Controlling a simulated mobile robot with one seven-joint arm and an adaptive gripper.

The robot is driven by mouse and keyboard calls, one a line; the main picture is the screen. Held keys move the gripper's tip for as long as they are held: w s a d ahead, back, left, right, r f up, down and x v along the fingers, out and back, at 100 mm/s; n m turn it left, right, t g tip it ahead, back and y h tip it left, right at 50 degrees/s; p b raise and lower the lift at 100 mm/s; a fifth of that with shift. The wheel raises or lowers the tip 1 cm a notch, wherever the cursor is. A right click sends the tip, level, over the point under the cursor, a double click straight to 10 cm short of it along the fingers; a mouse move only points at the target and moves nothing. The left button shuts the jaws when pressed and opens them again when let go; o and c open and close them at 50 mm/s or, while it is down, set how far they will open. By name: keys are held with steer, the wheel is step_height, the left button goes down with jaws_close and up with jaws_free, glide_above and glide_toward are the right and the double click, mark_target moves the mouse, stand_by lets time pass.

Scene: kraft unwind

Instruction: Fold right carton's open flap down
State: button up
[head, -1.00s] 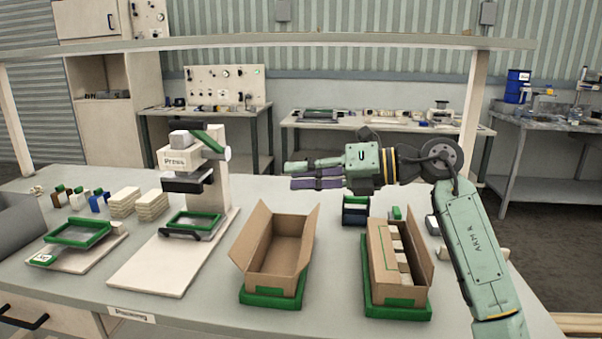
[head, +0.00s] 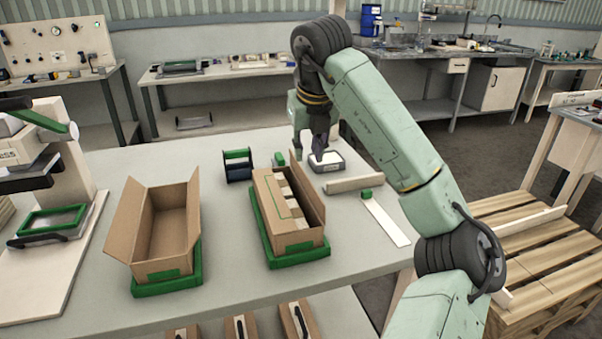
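The right carton (head: 291,239) is a brown box on a green tray (head: 298,259), with pale blocks (head: 286,200) inside. A panel with a green outline lies along its left side. Its right flap (head: 305,192) stands up, leaning outward. My gripper (head: 319,156) points down behind and to the right of this carton, apart from the flap. It is just above or at a small white-topped device (head: 327,162); contact cannot be made out. The dark fingers overlap in this view, so their gap is hidden. No carton part is in the gripper.
The left carton (head: 160,268), open and seemingly empty, stands on its own green tray (head: 167,287). A beige bar (head: 353,184) and white strip (head: 386,222) lie right. The press (head: 70,160) stands left. A wooden pallet (head: 520,240) is off the table's right.

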mark_target(304, 189)
steer(key=p+x, duration=0.2)
steer(key=x, duration=0.7)
steer(key=shift+a+f, duration=0.1)
steer(key=shift+f, duration=0.25)
steer(key=shift+c, duration=0.3)
jaws_close()
